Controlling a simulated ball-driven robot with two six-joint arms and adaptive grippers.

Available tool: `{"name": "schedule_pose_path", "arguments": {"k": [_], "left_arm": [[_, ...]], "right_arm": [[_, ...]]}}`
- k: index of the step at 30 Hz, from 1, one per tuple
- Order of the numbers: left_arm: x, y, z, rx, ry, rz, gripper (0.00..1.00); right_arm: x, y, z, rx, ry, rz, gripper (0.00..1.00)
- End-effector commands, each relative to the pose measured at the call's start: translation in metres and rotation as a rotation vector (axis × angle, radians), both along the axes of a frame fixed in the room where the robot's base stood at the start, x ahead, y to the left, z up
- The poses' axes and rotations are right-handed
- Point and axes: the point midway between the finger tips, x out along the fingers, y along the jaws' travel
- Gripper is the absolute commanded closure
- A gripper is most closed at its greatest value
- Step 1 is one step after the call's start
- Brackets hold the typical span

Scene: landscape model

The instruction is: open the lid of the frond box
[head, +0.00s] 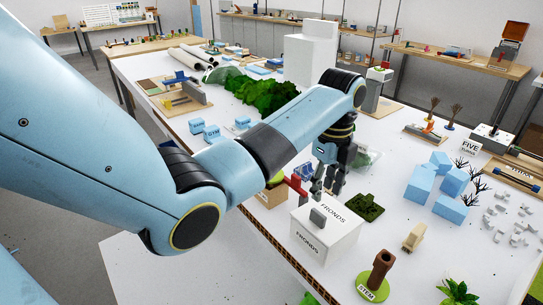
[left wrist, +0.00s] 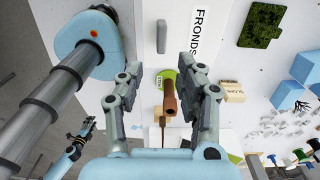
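The frond box (head: 340,237) is white, with FRONDS written on its top and front, near the table's front edge. Its lid (head: 338,220) lies flat on top, shut, with a grey upright handle (head: 317,216). The handle also shows in the left wrist view (left wrist: 161,36), beyond the fingertips. My left gripper (head: 329,183) hangs above and behind the handle, apart from it. In the left wrist view (left wrist: 166,80) its two fingers are spread, with nothing held between them. My right gripper (left wrist: 76,133) seems to show small at lower left; its opening cannot be told.
A brown stem on a green STEM base (head: 372,287) stands right of the box. A dark green mat (head: 365,207) lies behind it. A red piece (head: 296,187) stands close behind its left side. Blue blocks (head: 450,182) lie farther right.

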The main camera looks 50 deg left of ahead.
Motion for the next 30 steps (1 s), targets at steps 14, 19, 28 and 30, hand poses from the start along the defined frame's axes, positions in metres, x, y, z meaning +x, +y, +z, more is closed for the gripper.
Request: {"name": "schedule_pose_path", "arguments": {"k": [14, 19, 28, 30], "left_arm": [[-0.067, 0.005, -0.058, 0.007, 0.115, 0.028, 0.63], [-0.093, 0.007, -0.086, 0.015, 0.126, 0.118, 0.63], [-0.132, 0.01, -0.131, 0.029, 0.105, 0.387, 0.63], [-0.138, 0.01, -0.138, 0.029, 0.095, 0.457, 0.63]], "right_arm": [[0.0, 0.0, -0.008, 0.0, 0.0, 0.0, 0.6], [0.0, 0.0, -0.011, 0.0, 0.001, 0.0, 0.6], [-0.001, 0.0, -0.017, 0.0, 0.001, 0.0, 0.6], [-0.001, 0.0, -0.018, 0.0, 0.001, 0.0, 0.6]]}}
